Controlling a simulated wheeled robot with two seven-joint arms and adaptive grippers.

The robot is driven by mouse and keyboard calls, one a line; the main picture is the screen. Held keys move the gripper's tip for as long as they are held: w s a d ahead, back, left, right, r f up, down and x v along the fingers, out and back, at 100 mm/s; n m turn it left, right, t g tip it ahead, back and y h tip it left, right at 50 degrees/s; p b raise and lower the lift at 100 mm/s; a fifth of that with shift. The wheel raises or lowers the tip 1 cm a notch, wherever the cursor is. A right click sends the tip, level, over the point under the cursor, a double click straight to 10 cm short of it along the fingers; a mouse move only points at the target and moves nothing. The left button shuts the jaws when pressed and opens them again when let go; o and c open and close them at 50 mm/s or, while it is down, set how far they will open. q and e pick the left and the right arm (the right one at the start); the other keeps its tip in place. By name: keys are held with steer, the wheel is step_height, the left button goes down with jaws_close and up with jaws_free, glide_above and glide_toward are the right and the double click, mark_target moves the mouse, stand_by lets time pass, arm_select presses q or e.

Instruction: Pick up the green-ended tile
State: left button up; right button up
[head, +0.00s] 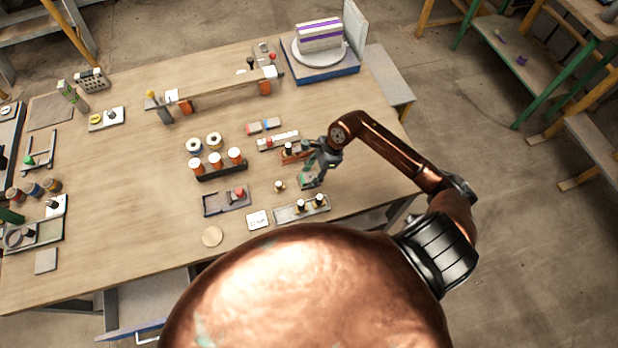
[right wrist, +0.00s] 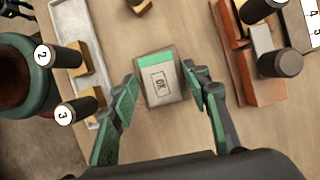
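The green-ended tile (right wrist: 166,92) is a small grey block with a green band at one end and "OK" printed on its face. It lies between the two fingertips of my right gripper (right wrist: 163,80) in the right wrist view. The fingers are apart, one on each side of the tile. A thin gap shows on the left side, and the right finger is very close to it or touching. In the head view my right gripper (head: 314,169) is low over the table's near right part, largely covering the tile. My left gripper is not in view.
Close by are an orange-brown holder (right wrist: 245,75) with a dark-capped peg, and a grey tray (right wrist: 99,128) with pegs numbered 2 and 3. A small peg (head: 280,185) stands left of the gripper. The wooden table (head: 120,200) has clear room at left centre.

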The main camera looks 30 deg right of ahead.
steer(key=c, duration=0.9)
steer(key=shift+c, duration=0.4)
steer(key=shift+r, duration=0.1)
